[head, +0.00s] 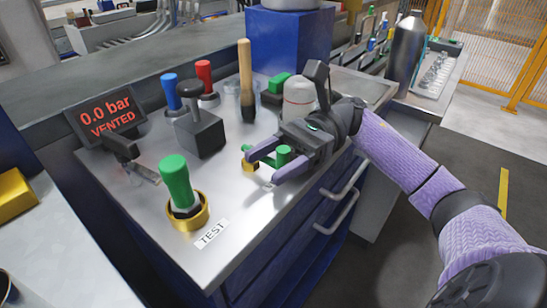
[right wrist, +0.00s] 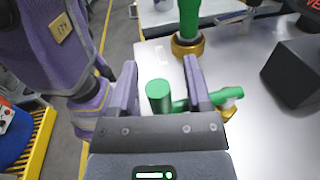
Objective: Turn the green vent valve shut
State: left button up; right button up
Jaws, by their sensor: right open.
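The green vent valve (head: 283,154) stands on the metal bench top, with a green knob, a green lever and a brass fitting (head: 250,165). My right gripper (head: 262,168) is open, with its two purple fingers on either side of the green part. In the right wrist view the green knob (right wrist: 158,95) is between the fingers of the gripper (right wrist: 160,68), with a gap visible at the left finger. The green lever (right wrist: 222,95) passes behind the right finger to the brass fitting (right wrist: 230,109). Whether a finger touches it I cannot tell. My left gripper is not in view.
A display (head: 107,115) reads "0.0 bar VENTED". A large green-handled part (head: 177,182) sits in a brass ring (head: 188,217) by a TEST label (head: 212,233). A dark block (head: 202,135), a wooden handle (head: 245,75) and a white-topped cylinder (head: 298,96) stand nearby.

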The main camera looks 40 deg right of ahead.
notch_tip(320, 180, up, 10)
jog(key=p, duration=0.3)
